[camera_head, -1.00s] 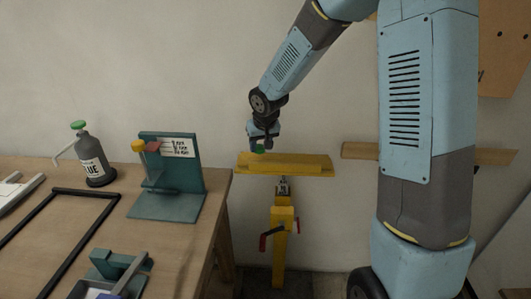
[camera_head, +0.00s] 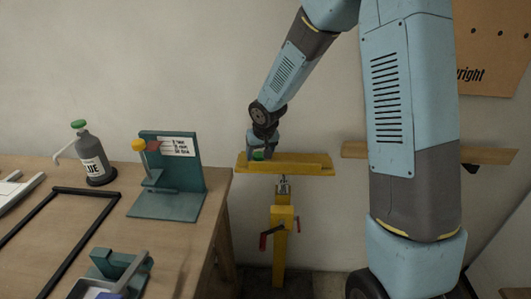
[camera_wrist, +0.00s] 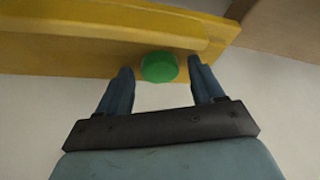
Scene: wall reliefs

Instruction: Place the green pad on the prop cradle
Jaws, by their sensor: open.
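The prop cradle (camera_head: 300,166) is a yellow trough-like bar on top of a yellow stand, right of the bench in the head view. Its yellow length also crosses the top of the wrist view (camera_wrist: 60,45). The small round green pad (camera_head: 258,155) is at the left part of the cradle. In the wrist view the green pad (camera_wrist: 159,67) lies between my fingertips, against the cradle's near edge. My gripper (camera_head: 263,157) is open around the pad, with gaps on both sides in the wrist view. Whether the pad's underside touches the cradle is hidden.
A wooden bench (camera_head: 180,235) stands at left with a grey pump bottle (camera_head: 92,155), a teal fixture (camera_head: 170,205) and a black frame (camera_head: 72,190). A wooden wall ledge (camera_head: 430,153) is behind my arm. The stand has a red-handled clamp (camera_head: 264,238).

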